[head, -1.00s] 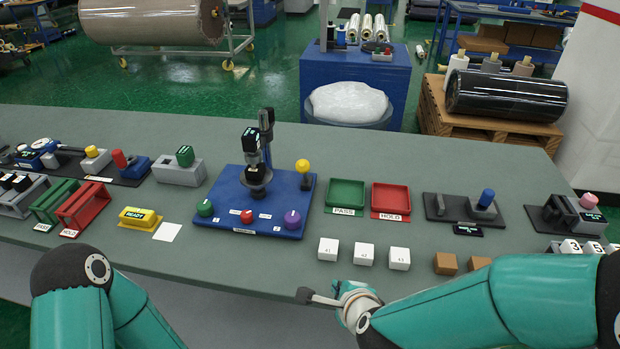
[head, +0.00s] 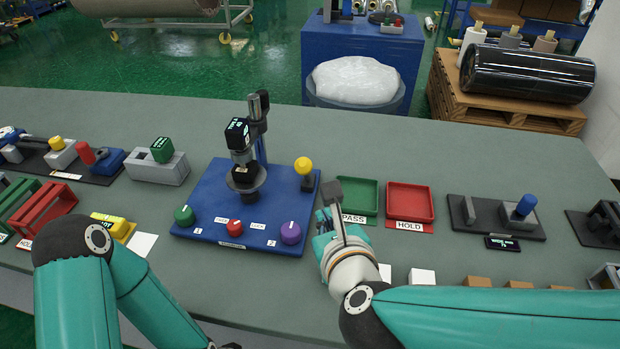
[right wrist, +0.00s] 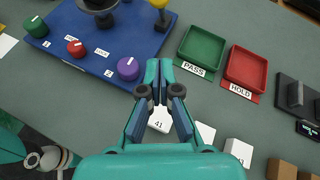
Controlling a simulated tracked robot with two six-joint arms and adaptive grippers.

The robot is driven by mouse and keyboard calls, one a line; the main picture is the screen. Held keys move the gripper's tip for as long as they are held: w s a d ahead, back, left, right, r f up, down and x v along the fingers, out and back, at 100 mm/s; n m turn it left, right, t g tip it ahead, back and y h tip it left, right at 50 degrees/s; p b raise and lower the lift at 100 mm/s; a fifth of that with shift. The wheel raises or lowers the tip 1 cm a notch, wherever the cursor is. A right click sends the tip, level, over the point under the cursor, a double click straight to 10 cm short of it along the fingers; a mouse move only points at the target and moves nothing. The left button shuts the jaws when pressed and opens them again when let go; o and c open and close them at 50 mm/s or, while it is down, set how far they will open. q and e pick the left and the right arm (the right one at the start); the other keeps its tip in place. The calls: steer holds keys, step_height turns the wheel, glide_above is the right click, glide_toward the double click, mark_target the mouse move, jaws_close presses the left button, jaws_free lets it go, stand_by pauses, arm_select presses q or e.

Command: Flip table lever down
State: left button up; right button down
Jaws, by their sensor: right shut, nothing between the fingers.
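A blue fixture base (head: 205,190) stands on the table and carries a dark upright press-like device (head: 247,170). At the base's right rear corner, a lever with a yellow ball (head: 303,165) stands up on a dark stem. In the right wrist view, the yellow ball (right wrist: 158,3) is cut by the top edge. My right gripper (head: 333,189) is shut and empty, above the table just right of the base and apart from the lever. Its closed fingers also show in the right wrist view (right wrist: 159,68). My left arm shows at lower left, but its gripper is not clearly visible.
The base also has green (head: 184,215), red (head: 235,228) and purple (head: 290,233) knobs. A green PASS tray (head: 367,221) and red HOLD tray (head: 408,220) lie right of my right gripper. White blocks (right wrist: 238,150) sit near the front. The table behind the base is clear.

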mark_target(306, 171)
arm_select(q)
steer(key=shift+r+p, duration=1.1)
arm_select(e)
steer(key=w+r+x, duration=0.1)
steer(key=r+x, duration=0.1)
steer(key=x, duration=1)
steer(key=shift+w+a, duration=0.4)
steer(key=shift+a, duration=0.05)
arm_select(q)
steer(key=shift+r, duration=0.1)
arm_select(e)
steer(key=shift+d+r, duration=0.1)
